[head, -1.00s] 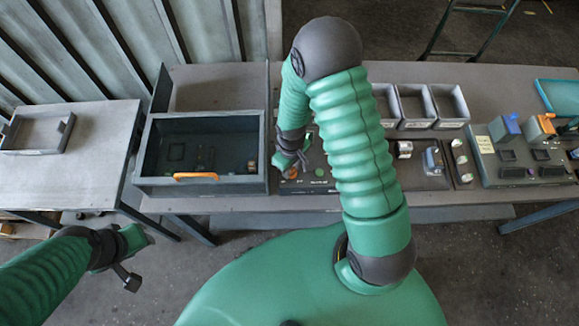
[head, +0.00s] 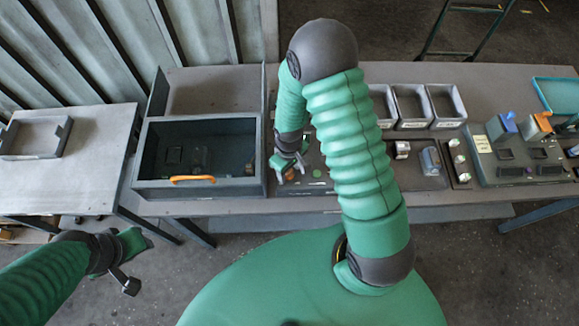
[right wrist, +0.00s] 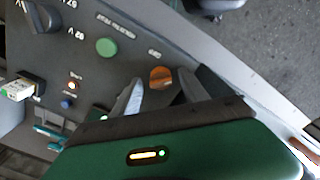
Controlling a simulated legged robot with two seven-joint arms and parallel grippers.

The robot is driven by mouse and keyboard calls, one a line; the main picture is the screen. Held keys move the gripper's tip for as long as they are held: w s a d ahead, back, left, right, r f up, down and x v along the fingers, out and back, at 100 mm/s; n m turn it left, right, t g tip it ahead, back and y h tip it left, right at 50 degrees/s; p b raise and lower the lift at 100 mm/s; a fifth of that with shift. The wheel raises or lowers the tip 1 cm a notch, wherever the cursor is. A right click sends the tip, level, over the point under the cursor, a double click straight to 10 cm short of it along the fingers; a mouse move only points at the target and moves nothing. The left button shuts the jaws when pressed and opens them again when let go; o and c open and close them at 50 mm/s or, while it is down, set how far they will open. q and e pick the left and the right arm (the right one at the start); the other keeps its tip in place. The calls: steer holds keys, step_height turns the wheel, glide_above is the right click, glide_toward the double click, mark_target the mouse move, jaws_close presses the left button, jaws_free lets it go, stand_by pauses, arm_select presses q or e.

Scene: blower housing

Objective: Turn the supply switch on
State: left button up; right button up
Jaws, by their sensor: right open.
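The dark control panel (right wrist: 125,65) fills much of the right wrist view. It carries an orange round knob (right wrist: 162,77), a green round button (right wrist: 107,47), a black rotary knob (right wrist: 38,14) and small orange and blue lights or buttons. The labels are too blurred to tell which control is the supply switch. My right gripper (right wrist: 160,88) is open, with its fingertips at either side of the orange knob; contact cannot be told. In the head view my right gripper (head: 287,168) is over the panel's left part. My left gripper (head: 127,268) hangs at lower left, away from the bench.
A dark bin (head: 195,187) with an orange handle (head: 193,178) stands left of the panel. Grey trays (head: 411,124) sit behind it at the right. More switch modules (head: 515,172) stand on the right. A side table (head: 75,185) holds a tray (head: 32,155).

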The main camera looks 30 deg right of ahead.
mark_target(290, 171)
steer(key=shift+w+r, duration=0.1)
steer(key=shift+r, duration=0.35)
step_height(290, 171, up, 16)
steer(key=b, duration=0.2)
steer(key=shift+f, duration=0.2)
